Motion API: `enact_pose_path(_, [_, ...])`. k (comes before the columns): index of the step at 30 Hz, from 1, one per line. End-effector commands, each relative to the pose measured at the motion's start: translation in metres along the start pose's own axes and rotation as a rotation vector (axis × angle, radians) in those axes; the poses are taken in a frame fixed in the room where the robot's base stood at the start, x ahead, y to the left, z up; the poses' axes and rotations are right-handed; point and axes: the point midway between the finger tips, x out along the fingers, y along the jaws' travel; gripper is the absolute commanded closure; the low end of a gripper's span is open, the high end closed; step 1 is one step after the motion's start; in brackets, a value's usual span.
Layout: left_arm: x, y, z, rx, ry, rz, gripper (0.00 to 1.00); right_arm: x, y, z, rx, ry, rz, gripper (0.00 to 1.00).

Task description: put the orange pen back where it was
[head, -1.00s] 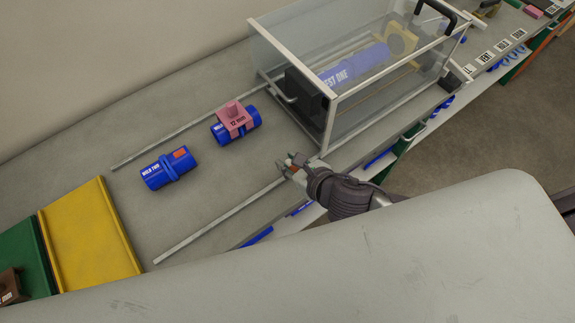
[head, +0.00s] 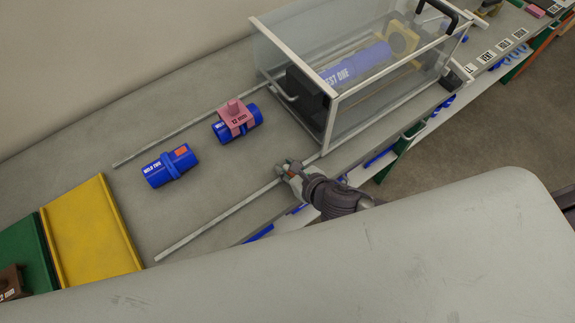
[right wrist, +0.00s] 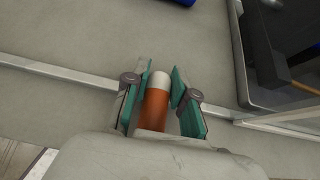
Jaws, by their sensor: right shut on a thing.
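The orange pen (right wrist: 155,105) is upright in the right wrist view, orange with a pale end, between the teal pads of my right gripper (right wrist: 160,88). The pads are shut on it. Its lower part is hidden by the gripper body. In the head view my right gripper (head: 286,168) is over the thin pale rail along the bench's front edge, just left of the clear box's near corner. The pen is too small to make out clearly there. My left gripper is not in view.
A clear box (head: 390,95) with a blue pipe inside stands right of my right gripper. Two blue fittings (head: 168,168) lie between the rails (head: 210,223), one carrying a pink 12 mm block (head: 235,118). A yellow tray (head: 92,235) and green tray (head: 27,262) are at left. Bare bench lies between.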

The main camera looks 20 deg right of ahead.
Motion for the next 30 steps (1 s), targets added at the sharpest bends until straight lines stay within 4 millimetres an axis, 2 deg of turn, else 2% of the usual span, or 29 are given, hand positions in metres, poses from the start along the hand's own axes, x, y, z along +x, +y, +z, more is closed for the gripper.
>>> enact_pose_path(7, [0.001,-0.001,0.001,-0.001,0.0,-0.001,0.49,0.003,0.0,-0.004,0.0,0.0,0.0,0.97])
enact_pose_path(8, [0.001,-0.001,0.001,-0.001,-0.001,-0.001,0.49,0.003,0.0,-0.004,0.0,0.0,0.0,0.73])
enact_pose_path(12, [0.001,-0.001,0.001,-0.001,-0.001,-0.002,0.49,0.003,0.0,-0.004,0.0,0.0,0.0,0.5])
enact_pose_path(21, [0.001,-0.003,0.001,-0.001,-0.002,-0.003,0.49,0.002,0.0,-0.004,0.0,0.0,0.001,0.49])
enact_pose_path(25, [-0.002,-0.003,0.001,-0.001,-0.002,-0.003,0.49,-0.003,0.0,0.006,0.001,-0.002,0.001,0.49])
enact_pose_path(26, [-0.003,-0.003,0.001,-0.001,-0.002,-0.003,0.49,-0.006,0.0,0.009,0.001,-0.003,0.001,0.49])
enact_pose_path(30, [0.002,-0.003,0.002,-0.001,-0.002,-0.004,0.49,-0.033,0.0,0.004,-0.002,0.002,0.002,0.49])
